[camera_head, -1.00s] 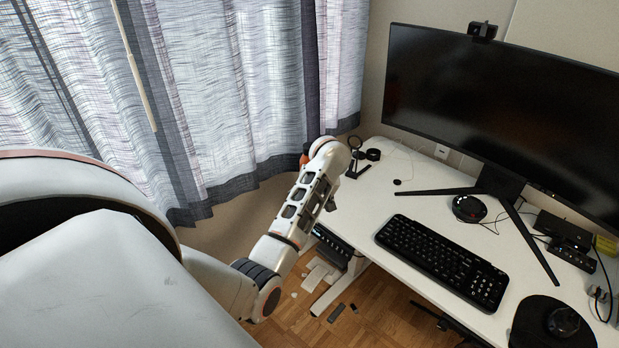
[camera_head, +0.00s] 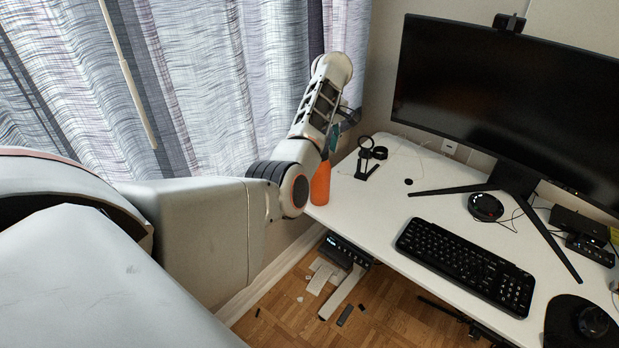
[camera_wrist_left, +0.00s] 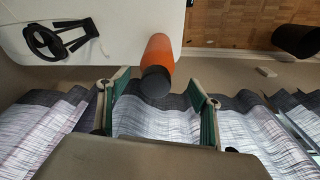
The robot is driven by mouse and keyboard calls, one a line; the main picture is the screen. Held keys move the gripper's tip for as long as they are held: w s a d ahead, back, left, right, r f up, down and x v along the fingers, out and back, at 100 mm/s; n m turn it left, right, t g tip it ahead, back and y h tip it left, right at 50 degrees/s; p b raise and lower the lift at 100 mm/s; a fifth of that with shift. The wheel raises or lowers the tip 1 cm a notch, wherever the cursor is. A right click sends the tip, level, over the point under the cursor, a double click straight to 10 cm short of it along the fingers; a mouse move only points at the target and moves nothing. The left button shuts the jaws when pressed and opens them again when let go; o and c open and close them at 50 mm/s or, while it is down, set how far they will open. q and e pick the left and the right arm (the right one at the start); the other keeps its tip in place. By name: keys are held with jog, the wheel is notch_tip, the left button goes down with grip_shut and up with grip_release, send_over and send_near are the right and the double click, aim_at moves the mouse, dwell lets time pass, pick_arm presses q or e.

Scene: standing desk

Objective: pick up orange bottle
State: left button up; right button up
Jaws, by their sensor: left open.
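The orange bottle (camera_head: 321,184) stands upright at the left corner of the white desk in the head view, partly hidden by my left arm. In the left wrist view the orange bottle (camera_wrist_left: 158,55) shows from above with its dark cap toward me, beyond and between the fingers. My left gripper (camera_wrist_left: 160,100) is open, with its green-padded fingers apart and nothing between them. In the head view the gripper is mostly hidden behind my arm, above the bottle. My right gripper is not in view.
A black stand (camera_head: 367,155) sits on the desk (camera_head: 400,205) just right of the bottle. The keyboard (camera_head: 466,264) and monitor (camera_head: 490,95) are farther right. The curtain (camera_head: 210,90) hangs close behind my left arm.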

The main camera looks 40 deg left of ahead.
aim_at(320, 167)
pick_arm(q)
jog(key=shift+a, duration=0.25)
jog(key=f, duration=0.5)
jog(key=w+f, duration=0.1)
jog(key=f, duration=0.1)
jog(key=shift+a+f, duration=0.2)
jog(key=shift+f, duration=0.1)
jog(key=c, duration=1.8)
jog(key=shift+r, duration=0.1)
grip_shut()
jog(key=shift+r, duration=0.15)
